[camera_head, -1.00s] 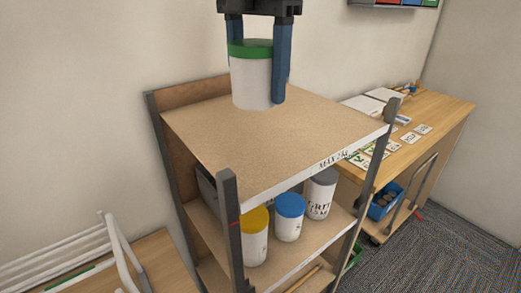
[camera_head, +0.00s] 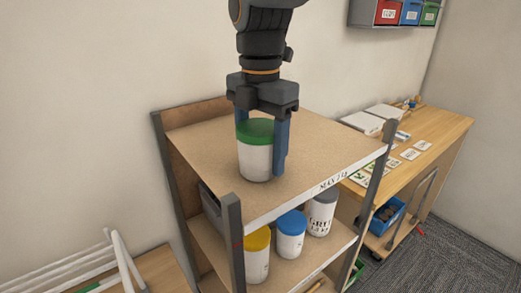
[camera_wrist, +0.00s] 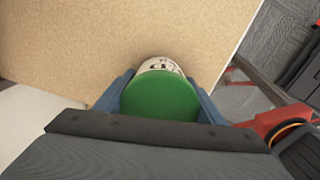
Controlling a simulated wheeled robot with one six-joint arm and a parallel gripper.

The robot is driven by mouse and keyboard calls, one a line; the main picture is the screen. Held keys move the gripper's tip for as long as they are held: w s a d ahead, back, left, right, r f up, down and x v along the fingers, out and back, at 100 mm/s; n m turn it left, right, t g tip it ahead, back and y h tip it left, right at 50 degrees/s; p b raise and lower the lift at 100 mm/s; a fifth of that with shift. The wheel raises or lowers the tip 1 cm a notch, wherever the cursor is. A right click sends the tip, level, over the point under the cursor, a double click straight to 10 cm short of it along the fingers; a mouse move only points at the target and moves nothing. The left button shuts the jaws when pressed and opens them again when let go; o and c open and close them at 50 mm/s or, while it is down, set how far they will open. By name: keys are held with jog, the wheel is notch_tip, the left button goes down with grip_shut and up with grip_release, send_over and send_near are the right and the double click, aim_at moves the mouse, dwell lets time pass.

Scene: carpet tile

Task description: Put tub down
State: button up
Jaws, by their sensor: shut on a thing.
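A white tub with a green lid (camera_head: 257,160) is upright between the blue fingers of my gripper (camera_head: 262,150), which is shut on it. The tub is over the front left part of the cart's top shelf (camera_head: 310,138). Its base looks at or very close to the board; I cannot tell whether it touches. In the wrist view the green lid (camera_wrist: 160,95) fills the space between the fingers (camera_wrist: 160,98), with a bit of white side and dark lettering showing beyond it.
Tubs with yellow (camera_head: 257,239), blue (camera_head: 292,222) and grey (camera_head: 323,196) lids stand on the shelf below. Upright posts (camera_head: 232,230) rise at the cart's front corners. A wooden bench (camera_head: 440,135) with cards and papers is at the right. The top shelf is otherwise clear.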

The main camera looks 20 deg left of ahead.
jog(key=shift+f, duration=0.1)
jog(key=o, duration=1.5)
jog(key=shift+c, duration=0.2)
notch_tip(320, 180, up, 12)
jog(key=b, duration=0.3)
